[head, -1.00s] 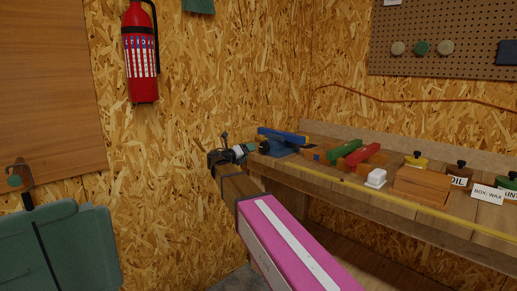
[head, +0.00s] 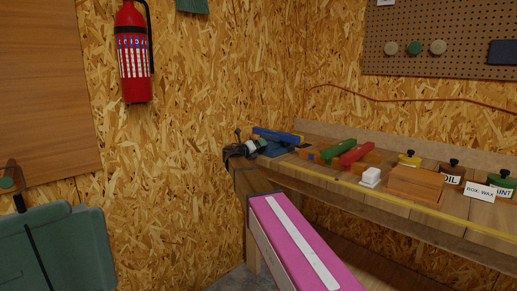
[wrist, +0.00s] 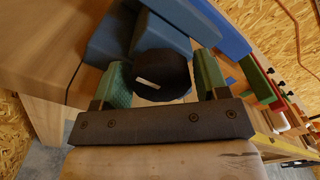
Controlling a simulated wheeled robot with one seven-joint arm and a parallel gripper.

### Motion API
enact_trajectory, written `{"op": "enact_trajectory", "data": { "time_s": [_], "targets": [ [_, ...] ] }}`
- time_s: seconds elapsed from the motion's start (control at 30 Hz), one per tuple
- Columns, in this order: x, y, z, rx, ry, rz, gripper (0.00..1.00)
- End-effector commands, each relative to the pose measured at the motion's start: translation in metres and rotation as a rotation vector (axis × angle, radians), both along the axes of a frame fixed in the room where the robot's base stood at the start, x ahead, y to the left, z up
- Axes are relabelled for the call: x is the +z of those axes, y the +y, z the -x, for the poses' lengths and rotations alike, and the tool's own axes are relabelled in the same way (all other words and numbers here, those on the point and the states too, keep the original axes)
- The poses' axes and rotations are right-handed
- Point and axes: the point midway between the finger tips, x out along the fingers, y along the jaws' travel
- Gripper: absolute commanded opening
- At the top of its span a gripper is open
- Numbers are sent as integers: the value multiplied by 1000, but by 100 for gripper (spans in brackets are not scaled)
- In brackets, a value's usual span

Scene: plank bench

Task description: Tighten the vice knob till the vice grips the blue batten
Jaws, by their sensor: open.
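The vice (head: 274,149) is dark blue and sits at the bench's far left end. The blue batten (head: 278,135) lies across its top; in the wrist view the batten (wrist: 228,38) shows at the upper right. The vice's round black knob (wrist: 160,72) has a pale mark on its face and fills the middle of the wrist view. My gripper (wrist: 162,78) is open, with one green-padded finger on each side of the knob. Gaps seem to show beside the knob, but contact is hard to judge. The vice jaws' hold on the batten cannot be made out.
An OSB wall (head: 200,120) stands close behind on the left.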

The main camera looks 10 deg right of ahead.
Motion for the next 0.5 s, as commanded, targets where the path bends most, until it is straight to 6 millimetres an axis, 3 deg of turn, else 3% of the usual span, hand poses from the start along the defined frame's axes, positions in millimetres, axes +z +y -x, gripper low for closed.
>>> {"op": "enact_trajectory", "data": {
  "time_s": [0.07, 0.17, 0.2, 0.5],
  "targets": [
    [0, 0, 0, 0, 0, 0, 67],
    [0, 0, 0, 0, 0, 0, 38],
    [0, 0, 0, 0, 0, 0, 33],
    [0, 0, 0, 0, -20, -15, 33]
  ]
}}
